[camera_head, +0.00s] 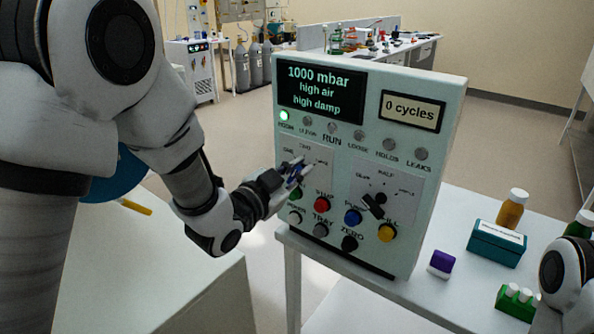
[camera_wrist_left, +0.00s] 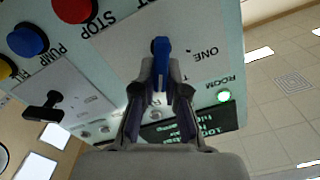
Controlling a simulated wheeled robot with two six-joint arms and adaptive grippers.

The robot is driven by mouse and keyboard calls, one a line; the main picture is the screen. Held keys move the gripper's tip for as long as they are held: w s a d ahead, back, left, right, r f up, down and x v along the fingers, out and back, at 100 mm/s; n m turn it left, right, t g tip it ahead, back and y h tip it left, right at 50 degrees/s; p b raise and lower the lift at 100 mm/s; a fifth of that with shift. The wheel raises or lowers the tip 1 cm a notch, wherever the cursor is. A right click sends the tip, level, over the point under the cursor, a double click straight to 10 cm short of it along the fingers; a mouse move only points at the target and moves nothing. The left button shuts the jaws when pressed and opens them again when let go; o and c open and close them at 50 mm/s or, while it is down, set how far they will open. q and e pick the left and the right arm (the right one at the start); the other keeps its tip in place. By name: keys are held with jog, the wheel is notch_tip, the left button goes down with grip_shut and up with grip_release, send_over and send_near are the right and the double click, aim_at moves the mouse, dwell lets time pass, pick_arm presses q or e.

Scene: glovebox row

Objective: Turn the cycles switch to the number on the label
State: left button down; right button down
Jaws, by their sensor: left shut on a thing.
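A pale control panel (camera_head: 440,150) stands on a white table, with a black screen (camera_head: 322,92) reading "1000 mbar high air high damp" and a small display (camera_head: 412,110) reading "0 cycles". My left gripper (camera_head: 298,172) is at the panel's left dial. In the left wrist view, my left gripper (camera_wrist_left: 160,75) is shut on the blue switch handle (camera_wrist_left: 160,47), beside the word "ONE". In the head view the fingers cover most of this handle. The dial's other words are too small or hidden to read surely.
A second dial with a black handle (camera_head: 374,206) sits to the right. Below are red (camera_head: 322,204), blue (camera_head: 353,217) and yellow (camera_head: 387,233) buttons. A teal box (camera_head: 496,244), an amber bottle (camera_head: 511,211), a purple-and-white block (camera_head: 441,264) and a green rack (camera_head: 517,302) stand on the table.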

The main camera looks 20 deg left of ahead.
pick_arm(q)
jog(key=c, duration=1.2)
grip_release()
jog(key=v, duration=0.7)
jog(key=shift+s, duration=0.2)
